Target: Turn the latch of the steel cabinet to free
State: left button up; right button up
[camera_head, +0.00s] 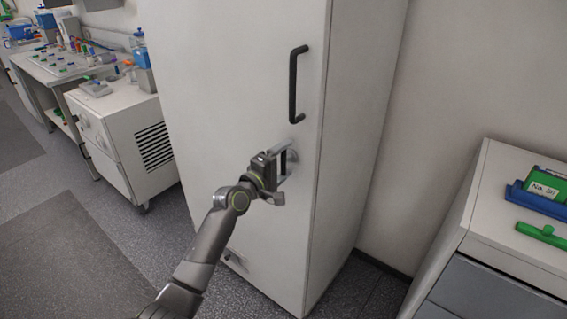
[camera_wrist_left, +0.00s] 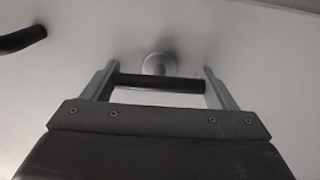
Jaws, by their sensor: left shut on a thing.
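The steel cabinet (camera_head: 225,90) is tall and pale, with its door facing me. Its latch (camera_wrist_left: 160,83) is a dark bar in front of a round silver boss. My left gripper (camera_head: 281,170) is at the door below the black pull handle (camera_head: 293,85), shut on the latch. In the left wrist view, the bar spans from one finger of the left gripper (camera_wrist_left: 160,88) to the other, and the boss shows behind it. In the head view the gripper partly hides the latch. The door looks closed. My right gripper is not in view.
A white wheeled unit (camera_head: 110,140) and a bench (camera_head: 60,65) with small lab items stand at the left. A drawer cabinet (camera_head: 520,240) with a blue tray (camera_head: 540,200) and a green item (camera_head: 541,235) stands at the right. The floor before the door is open.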

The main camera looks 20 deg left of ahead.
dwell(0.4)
pick_arm(q)
jog(key=o, duration=0.9)
jog(key=v, duration=1.7)
jog(key=shift+s, duration=0.15)
